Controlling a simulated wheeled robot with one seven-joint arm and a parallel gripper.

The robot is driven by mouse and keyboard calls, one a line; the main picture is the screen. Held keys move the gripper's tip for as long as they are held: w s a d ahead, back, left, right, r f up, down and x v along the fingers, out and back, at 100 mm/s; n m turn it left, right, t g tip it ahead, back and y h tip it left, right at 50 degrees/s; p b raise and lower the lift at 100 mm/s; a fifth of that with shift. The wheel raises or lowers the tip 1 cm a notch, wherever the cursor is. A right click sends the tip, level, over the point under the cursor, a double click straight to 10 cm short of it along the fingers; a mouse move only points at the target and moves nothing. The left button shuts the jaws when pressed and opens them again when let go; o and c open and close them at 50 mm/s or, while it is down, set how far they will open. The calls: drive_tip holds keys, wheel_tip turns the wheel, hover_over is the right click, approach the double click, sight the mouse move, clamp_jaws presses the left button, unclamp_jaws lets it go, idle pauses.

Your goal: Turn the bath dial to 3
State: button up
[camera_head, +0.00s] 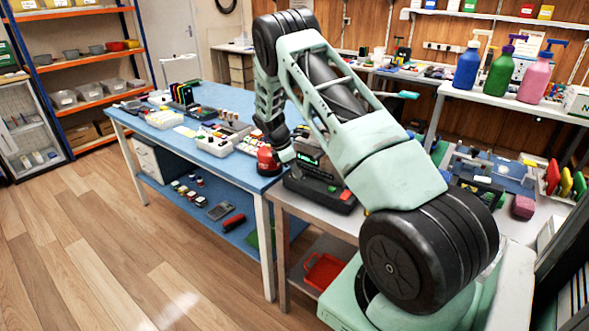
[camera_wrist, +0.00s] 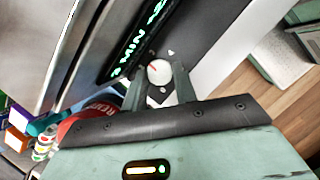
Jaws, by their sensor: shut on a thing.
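The bath dial (camera_wrist: 158,72) is a white round knob with a small red mark at its upper left, seen in the wrist view. My gripper (camera_wrist: 158,83) has a finger on each side of it and is shut on it. The dial sits on the dark front panel of the bath, beside a lit green display (camera_wrist: 138,42) reading "MIN" with other characters. No dial numbers are readable, so I cannot tell the setting. In the head view the bath (camera_head: 318,187) is a dark box at the grey bench's left end; my arm hides the dial and gripper.
A red rounded object with white lettering (camera_wrist: 88,112) lies close to my gripper's left. The blue table (camera_head: 200,150) holds trays and small parts. Pump bottles (camera_head: 502,72) stand on the shelf at right. Open wooden floor (camera_head: 130,240) lies at left.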

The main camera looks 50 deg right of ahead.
drive_tip(key=o, duration=1)
drive_tip(key=shift+c, duration=0.2)
drive_tip(key=b+v, duration=0.2)
drive_tip(key=v, duration=1.5)
drive_tip(key=shift+r, duration=0.25)
